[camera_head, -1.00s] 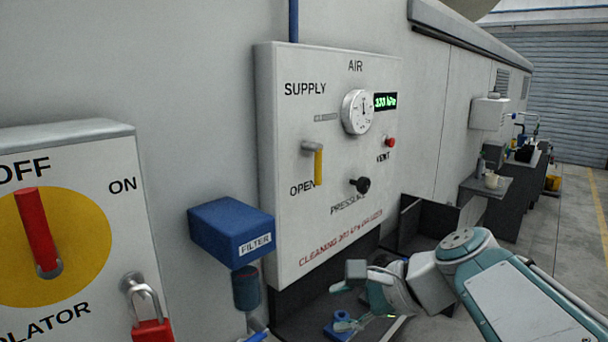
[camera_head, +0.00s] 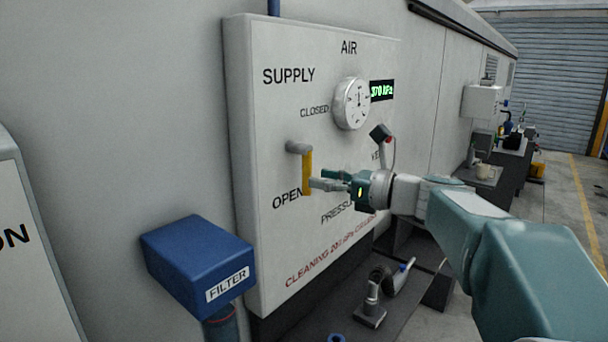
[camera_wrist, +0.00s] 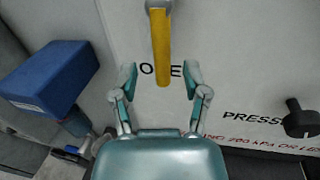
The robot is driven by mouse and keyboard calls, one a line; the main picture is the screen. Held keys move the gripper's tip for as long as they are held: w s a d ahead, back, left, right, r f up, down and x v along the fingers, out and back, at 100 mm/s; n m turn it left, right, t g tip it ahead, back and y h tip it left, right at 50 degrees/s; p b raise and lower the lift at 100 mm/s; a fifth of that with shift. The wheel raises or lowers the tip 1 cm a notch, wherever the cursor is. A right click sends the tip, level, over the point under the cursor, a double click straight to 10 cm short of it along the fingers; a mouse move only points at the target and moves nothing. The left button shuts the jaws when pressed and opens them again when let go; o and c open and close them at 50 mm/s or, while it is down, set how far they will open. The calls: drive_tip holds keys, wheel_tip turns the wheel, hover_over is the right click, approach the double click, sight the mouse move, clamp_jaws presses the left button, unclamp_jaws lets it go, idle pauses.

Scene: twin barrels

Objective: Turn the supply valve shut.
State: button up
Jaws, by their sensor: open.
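The supply valve's yellow lever (camera_head: 307,173) hangs straight down from its grey pivot on the white AIR panel (camera_head: 262,235), pointing at OPEN. CLOSED is printed above and to the right of the pivot. In the wrist view the lever (camera_wrist: 161,48) comes down from the top, and its lower end lies between the fingertips in the picture. My gripper (camera_head: 318,181) is at the lever's lower part in the head view; it also shows in the wrist view (camera_wrist: 160,80), fingers spread on either side. It is open and holds nothing. I cannot tell whether a finger touches the lever.
A round gauge (camera_head: 352,104) and a green display (camera_head: 382,91) reading about 370 kPa sit at the panel's upper right. The black pressure knob (camera_wrist: 300,118) is right of my gripper. The blue filter box (camera_head: 198,265) juts out at lower left.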

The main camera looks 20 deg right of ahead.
sight(306, 175)
drive_tip(key=x, duration=0.3)
drive_tip(key=shift+w, duration=0.25)
drive_tip(key=shift+w+a, duration=0.15)
drive_tip(key=shift+a, duration=0.1)
clamp_jaws()
